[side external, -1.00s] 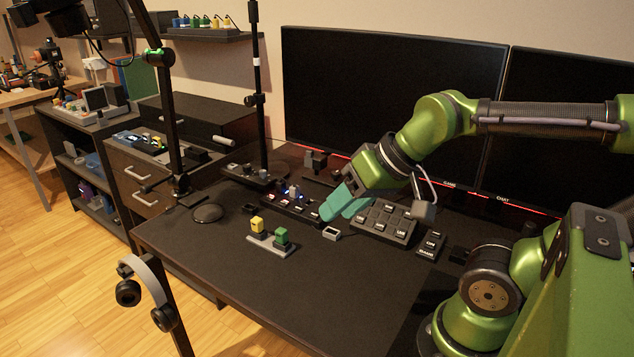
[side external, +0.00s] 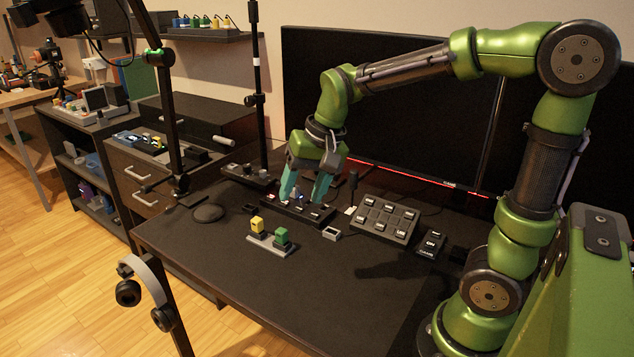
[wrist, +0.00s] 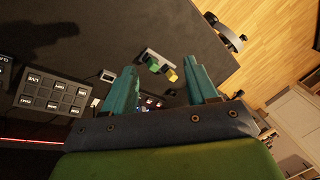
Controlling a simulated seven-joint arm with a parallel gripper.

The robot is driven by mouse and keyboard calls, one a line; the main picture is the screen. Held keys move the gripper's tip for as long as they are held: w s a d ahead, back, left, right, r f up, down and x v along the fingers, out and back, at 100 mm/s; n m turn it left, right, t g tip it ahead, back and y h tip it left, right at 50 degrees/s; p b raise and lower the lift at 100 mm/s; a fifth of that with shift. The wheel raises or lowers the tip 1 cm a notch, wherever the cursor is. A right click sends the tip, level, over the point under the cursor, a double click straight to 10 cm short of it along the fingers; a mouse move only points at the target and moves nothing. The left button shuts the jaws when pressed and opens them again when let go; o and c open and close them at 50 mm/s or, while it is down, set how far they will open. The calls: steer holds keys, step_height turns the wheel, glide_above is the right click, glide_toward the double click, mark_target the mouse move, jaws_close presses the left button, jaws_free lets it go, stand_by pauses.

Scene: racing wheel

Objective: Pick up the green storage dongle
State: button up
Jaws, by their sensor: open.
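The green storage dongle (side external: 281,236) stands upright in a small grey holder (side external: 284,252) on the black desk, to the right of a yellow dongle (side external: 257,225). In the wrist view the green dongle (wrist: 153,64) and the yellow dongle (wrist: 172,75) show beyond my fingertips, between the two teal fingers. My gripper (side external: 301,200) is open and points down over a black strip with lit ports (side external: 290,210), behind the dongle holder.
A keypad with several labelled buttons (side external: 385,218) lies to the right, with a small box (side external: 331,233) between. A black mouse-like object (side external: 208,213) is at left. Monitors (side external: 400,110) stand behind. The front desk surface is clear.

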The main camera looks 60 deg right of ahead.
steer(key=w+d+f+m+g+h, duration=0.1)
steer(key=w+d+f+m+g, duration=0.15)
steer(key=w, duration=0.25)
steer(key=w+d+f+m+g, duration=0.1)
steer(key=w+d+f+m, duration=0.15)
steer(key=w+m, duration=0.2)
steer(key=m, duration=0.3)
glide_above(281, 230)
steer(key=shift+h, duration=0.3)
steer(key=f, duration=0.8)
steer(key=shift+s+d+f, duration=0.15)
steer(key=shift+s+f, duration=0.05)
steer(key=shift+f, duration=0.2)
steer(key=shift+w+f, duration=0.2)
steer(key=shift+f, duration=2.55)
steer(key=c, duration=1)
steer(key=shift+c, duration=0.2)
steer(key=shift+r, duration=0.15)
